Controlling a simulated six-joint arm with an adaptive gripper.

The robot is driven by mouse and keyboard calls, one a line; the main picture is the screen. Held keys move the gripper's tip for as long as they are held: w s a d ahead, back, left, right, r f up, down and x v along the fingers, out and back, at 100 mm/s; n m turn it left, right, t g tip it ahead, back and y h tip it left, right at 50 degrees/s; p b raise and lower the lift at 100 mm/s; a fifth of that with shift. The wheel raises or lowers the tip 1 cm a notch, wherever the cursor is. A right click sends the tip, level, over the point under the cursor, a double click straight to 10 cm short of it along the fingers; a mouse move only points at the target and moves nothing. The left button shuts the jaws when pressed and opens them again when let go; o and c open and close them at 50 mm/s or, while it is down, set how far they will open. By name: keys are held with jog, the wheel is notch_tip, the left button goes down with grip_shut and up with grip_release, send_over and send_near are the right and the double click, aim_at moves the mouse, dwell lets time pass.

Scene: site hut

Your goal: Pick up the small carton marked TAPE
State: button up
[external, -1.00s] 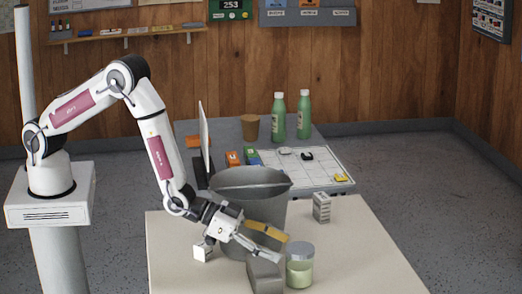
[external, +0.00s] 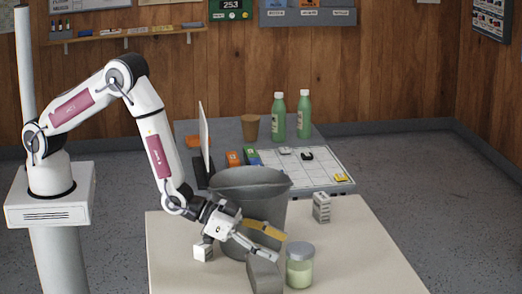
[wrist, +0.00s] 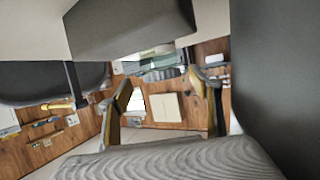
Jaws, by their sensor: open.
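A small upright carton with pale and dark stripes (external: 321,207) stands on the cream table, right of the bin; its lettering is too small to read. A plain grey block (external: 264,275) lies at the table's front. I cannot read TAPE on either. My gripper (external: 278,248) is open and empty, low in front of the grey bin (external: 272,213), just above the grey block and left of the striped carton, apart from it. In the wrist view my two yellow-lined fingers (wrist: 165,98) stand apart with nothing between them.
A jar with a grey lid (external: 300,266) stands close to the right of my fingers. Behind is a grey table with two green bottles (external: 291,116), a brown cup (external: 250,127) and a white grid board (external: 310,168). The cream table's right side (external: 370,250) is clear.

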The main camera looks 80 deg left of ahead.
jog(key=d+r+m+h, duration=0.45)
jog(key=d+r, duration=0.25)
jog(key=r, duration=0.5)
jog(key=w+r+m+y, duration=0.1)
jog(key=w+r, duration=0.1)
jog(key=w, duration=0.4)
jog(key=n+g+y, duration=0.5)
jog(key=n+y, duration=0.2)
jog(key=n, duration=0.1)
send_over(323, 194)
jog(key=s+d, duration=0.2)
jog(key=d, duration=1)
notch_tip(323, 194, down, 9)
jog(key=a+f, duration=0.2)
jog(key=a, duration=0.2)
jog(key=a+f+n+g+y, duration=0.1)
jog(key=a, duration=0.2)
jog(key=a+f+n+y, duration=0.1)
jog(key=a+f, duration=0.1)
jog(key=a, duration=0.2)
jog(key=shift+w+a+f+g, duration=0.25)
jog(key=shift+a+f+g, duration=0.05)
jog(key=shift+a, duration=0.05)
jog(key=shift+a+f, duration=0.1)
jog(key=shift+a, duration=0.05)
